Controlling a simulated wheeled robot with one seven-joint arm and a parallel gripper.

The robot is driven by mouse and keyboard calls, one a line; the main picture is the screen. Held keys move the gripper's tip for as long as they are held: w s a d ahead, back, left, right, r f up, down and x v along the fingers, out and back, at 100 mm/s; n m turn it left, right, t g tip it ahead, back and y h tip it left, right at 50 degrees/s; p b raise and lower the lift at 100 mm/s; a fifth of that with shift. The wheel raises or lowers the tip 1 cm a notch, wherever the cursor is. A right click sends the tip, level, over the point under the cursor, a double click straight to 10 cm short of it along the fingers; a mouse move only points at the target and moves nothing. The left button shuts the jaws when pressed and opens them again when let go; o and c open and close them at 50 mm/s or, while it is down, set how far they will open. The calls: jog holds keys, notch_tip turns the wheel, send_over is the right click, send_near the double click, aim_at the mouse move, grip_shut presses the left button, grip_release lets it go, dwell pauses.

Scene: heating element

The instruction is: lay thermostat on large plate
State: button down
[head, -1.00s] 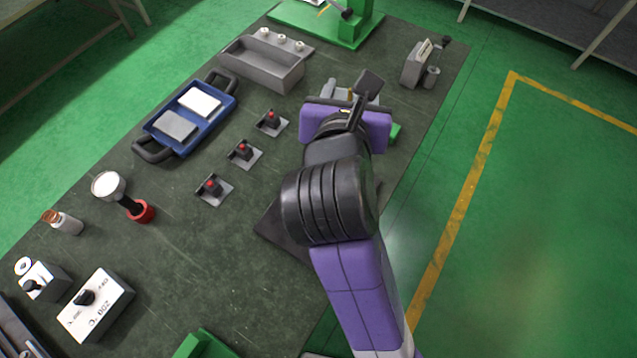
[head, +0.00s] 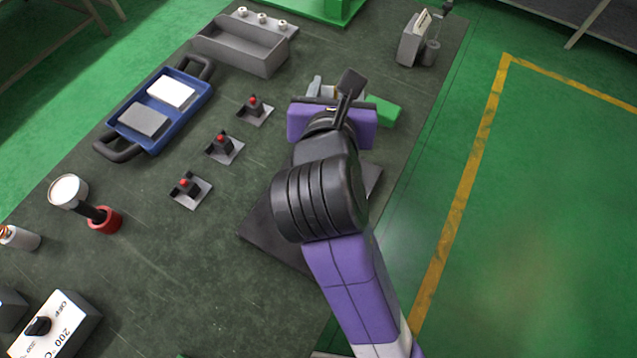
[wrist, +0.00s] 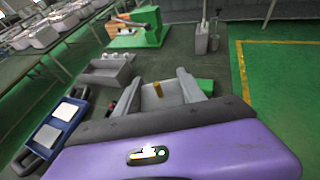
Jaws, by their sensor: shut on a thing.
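In the head view my gripper (head: 328,90) is at the right side of the table, largely behind my wrist. A white-faced box with a black knob, marked OFF and 200 °C (head: 68,322), stands at the lower left. A dark flat square plate (head: 262,232) lies under my arm, partly covered by it; I cannot confirm it is the large plate.
A blue tray (head: 153,108) holds white and grey blocks at left. Several red-topped switches (head: 222,146) stand beside it. A grey bin (head: 240,48) is behind. A green block (head: 383,110) lies right of my gripper. The table's right edge is close to my arm.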

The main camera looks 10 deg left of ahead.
notch_tip(320, 180, down, 19)
jog(key=shift+f+b, duration=0.1)
jog(key=shift+b, duration=0.8)
jog(key=c, duration=0.7)
grip_release()
jog(key=v, duration=1.2)
jog(key=shift+a, duration=0.1)
